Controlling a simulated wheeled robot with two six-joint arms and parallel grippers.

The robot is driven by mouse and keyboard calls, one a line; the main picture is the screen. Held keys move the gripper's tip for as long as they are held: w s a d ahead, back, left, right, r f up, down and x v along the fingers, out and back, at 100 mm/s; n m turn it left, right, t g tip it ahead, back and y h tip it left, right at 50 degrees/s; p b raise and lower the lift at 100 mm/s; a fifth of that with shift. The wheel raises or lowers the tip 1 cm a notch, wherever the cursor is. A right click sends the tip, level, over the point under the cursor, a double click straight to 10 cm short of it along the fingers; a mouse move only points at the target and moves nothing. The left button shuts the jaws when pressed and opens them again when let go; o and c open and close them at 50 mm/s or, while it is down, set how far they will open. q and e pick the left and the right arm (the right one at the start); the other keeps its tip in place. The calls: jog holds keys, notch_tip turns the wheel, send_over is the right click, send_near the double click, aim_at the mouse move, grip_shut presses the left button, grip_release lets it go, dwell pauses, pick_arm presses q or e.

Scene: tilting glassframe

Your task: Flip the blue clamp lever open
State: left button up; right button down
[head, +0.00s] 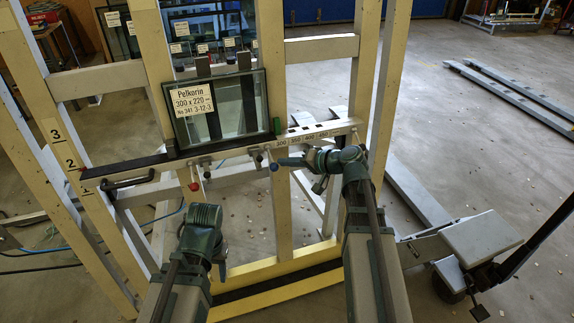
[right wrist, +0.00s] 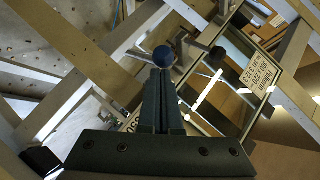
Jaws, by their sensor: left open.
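The blue clamp lever shows as a blue ball knob (head: 273,166) below the right end of the ledge under the glass pane. It also shows in the right wrist view (right wrist: 163,56), just at the fingertips. My right gripper (head: 284,162) reaches in from the right, its fingers close together and pointing at the knob. In the right wrist view the fingers (right wrist: 160,80) look shut; I cannot tell whether they touch the knob. My left gripper (head: 221,268) hangs low at the front left, away from the levers, its fingers barely visible.
The framed glass pane (head: 240,107) with a paper label stands on the dark ledge (head: 125,163). A red knob (head: 194,186) hangs left of the blue one, and a black knob (head: 259,158) is close beside it. Cream posts (head: 386,75) flank the work area. A pallet truck (head: 480,238) stands at right.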

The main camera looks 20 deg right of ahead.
pick_arm(q)
jog(key=shift+f+b, duration=0.45)
jog(key=shift+f, duration=0.5)
pick_arm(e)
jog(key=shift+f, duration=0.7)
pick_arm(q)
jog(key=shift+r, duration=0.1)
jog(key=shift+r+p, duration=0.75)
jog(key=shift+p, duration=0.1)
pick_arm(e)
jog(key=shift+r, duration=0.85)
